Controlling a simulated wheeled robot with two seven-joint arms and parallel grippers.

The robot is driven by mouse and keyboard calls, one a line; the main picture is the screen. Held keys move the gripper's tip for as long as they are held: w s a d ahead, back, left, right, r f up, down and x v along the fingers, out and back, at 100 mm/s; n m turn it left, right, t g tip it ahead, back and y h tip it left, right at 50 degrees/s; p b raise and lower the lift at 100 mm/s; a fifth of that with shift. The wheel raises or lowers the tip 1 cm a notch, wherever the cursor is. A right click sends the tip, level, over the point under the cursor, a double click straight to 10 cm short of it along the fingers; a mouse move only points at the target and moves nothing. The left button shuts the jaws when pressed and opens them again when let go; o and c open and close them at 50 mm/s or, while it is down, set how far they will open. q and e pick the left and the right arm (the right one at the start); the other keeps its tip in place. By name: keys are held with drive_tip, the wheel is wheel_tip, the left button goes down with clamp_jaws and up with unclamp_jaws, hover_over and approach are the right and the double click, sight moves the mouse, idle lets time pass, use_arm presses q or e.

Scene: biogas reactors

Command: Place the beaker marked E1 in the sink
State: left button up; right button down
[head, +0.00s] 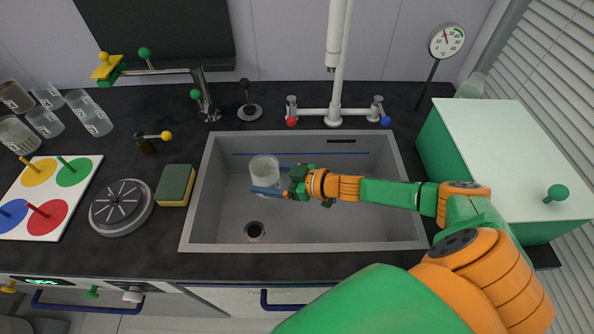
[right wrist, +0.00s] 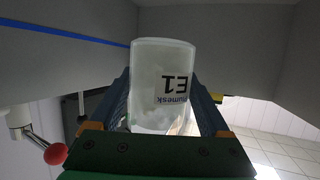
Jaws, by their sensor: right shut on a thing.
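The beaker marked E1 (head: 264,168) is clear and is seen over the left part of the grey sink (head: 330,225) in the head view. In the right wrist view the beaker (right wrist: 162,70) shows its E1 label, which appears upside down. My right gripper (head: 266,190) is shut on the beaker, with a blue finger on each side of it. The same gripper (right wrist: 165,110) shows in the wrist view. The beaker is within the sink's outline. I cannot tell whether its base touches the sink floor. My left gripper is not in view.
A sponge (head: 175,185) and a round grey scale-like disc (head: 121,206) lie left of the sink. The tap (head: 335,85) stands behind it, and a green box with a white lid (head: 500,150) stands at right. The drain (head: 255,230) is clear.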

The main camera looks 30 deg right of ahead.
wheel_tip(320, 180, down, 10)
drive_tip(key=b, duration=0.3)
drive_tip(key=shift+w+r, duration=0.1)
drive_tip(key=shift+r, duration=0.05)
unclamp_jaws()
drive_tip(key=shift+r, duration=0.25)
drive_tip(key=p+v, duration=0.4)
drive_tip(key=v, duration=0.3)
drive_tip(key=shift+s+d, duration=0.15)
drive_tip(key=shift+s, duration=0.1)
drive_tip(key=shift+f, duration=0.15)
